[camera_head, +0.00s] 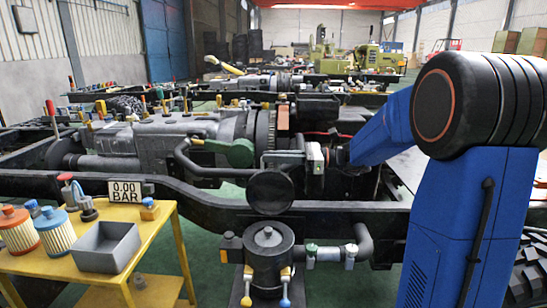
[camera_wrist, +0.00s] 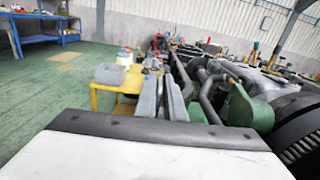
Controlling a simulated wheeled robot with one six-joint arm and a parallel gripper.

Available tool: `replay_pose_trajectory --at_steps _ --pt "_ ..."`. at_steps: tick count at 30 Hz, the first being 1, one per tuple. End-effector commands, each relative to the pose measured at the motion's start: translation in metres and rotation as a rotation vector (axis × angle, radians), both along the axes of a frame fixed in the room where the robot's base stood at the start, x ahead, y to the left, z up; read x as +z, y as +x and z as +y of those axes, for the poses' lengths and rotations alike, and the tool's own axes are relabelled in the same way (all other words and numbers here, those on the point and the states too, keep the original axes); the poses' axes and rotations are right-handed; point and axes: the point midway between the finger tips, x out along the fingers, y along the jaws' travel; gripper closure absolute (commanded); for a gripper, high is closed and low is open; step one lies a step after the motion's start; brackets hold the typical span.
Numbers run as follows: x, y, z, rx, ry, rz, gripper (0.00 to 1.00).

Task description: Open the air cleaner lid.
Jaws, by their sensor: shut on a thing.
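The air cleaner (camera_head: 268,262) is a dark upright canister at the front centre of the head view. Clips with yellow and blue handles hang at its lower sides. A round dark disc, which looks like its lid (camera_head: 270,194), stands tilted up above the canister with its flat face towards the head camera. My gripper (camera_head: 272,160) is at the disc's upper edge and shut on it. Its grey fingers also show in the wrist view (camera_wrist: 161,98). The exact grip is hard to see, and I cannot tell whether the disc touches the canister.
The black chassis rail (camera_head: 200,204) runs behind the canister. A green pipe part (camera_head: 232,152) lies left of my gripper.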

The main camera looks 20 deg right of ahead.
Motion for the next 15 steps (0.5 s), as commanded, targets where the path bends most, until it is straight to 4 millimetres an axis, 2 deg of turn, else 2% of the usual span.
replay_pose_trajectory --at_steps 1,3,4,15 --pt "-0.0006 0.0001 -0.0004 -0.001 -0.001 0.000 1.00" --pt "-0.0007 0.0002 -0.0004 -0.001 -0.001 0.001 0.79" --pt "-0.0007 0.0002 -0.0004 -0.001 -0.001 0.001 0.73" --pt "-0.0003 -0.0005 -0.0029 -0.001 0.000 0.000 0.73"
